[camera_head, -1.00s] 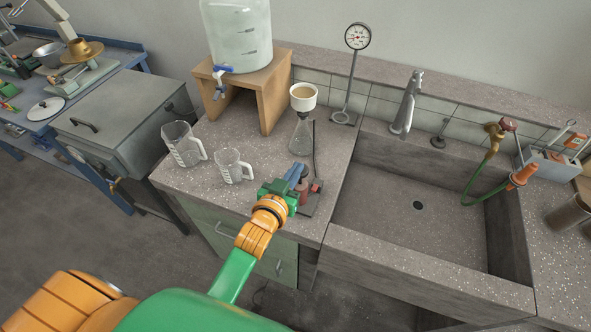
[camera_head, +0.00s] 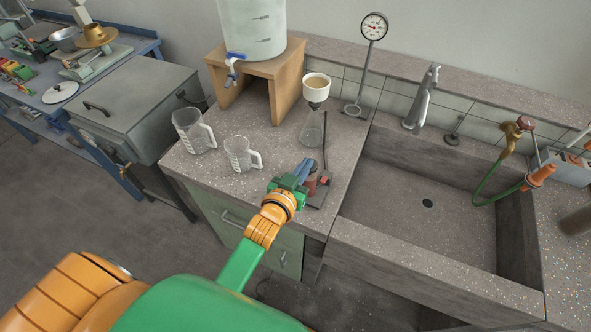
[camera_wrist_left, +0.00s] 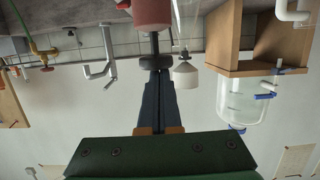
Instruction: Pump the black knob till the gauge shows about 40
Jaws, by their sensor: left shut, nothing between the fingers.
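The pump has a dull red cylinder (camera_head: 313,184), partly hidden behind my left gripper (camera_head: 304,168) in the head view. In the wrist view, which is upside down, the red cylinder (camera_wrist_left: 152,12) is at the top edge. A black knob (camera_wrist_left: 155,62) on a rod shows at the fingertips of my left gripper (camera_wrist_left: 157,82). The dark blue fingers are shut with nothing between them; I cannot tell whether they touch the knob. The round white gauge (camera_head: 375,26) stands on a thin post at the back; its reading is too small to tell. My right gripper is not in view.
A filter funnel (camera_head: 316,87) on a flask stands behind the pump. Two measuring jugs (camera_head: 193,130) (camera_head: 242,154) are left of it. A water tank (camera_head: 252,25) sits on a wooden stand (camera_head: 285,75). The sink (camera_head: 405,205) is to the right.

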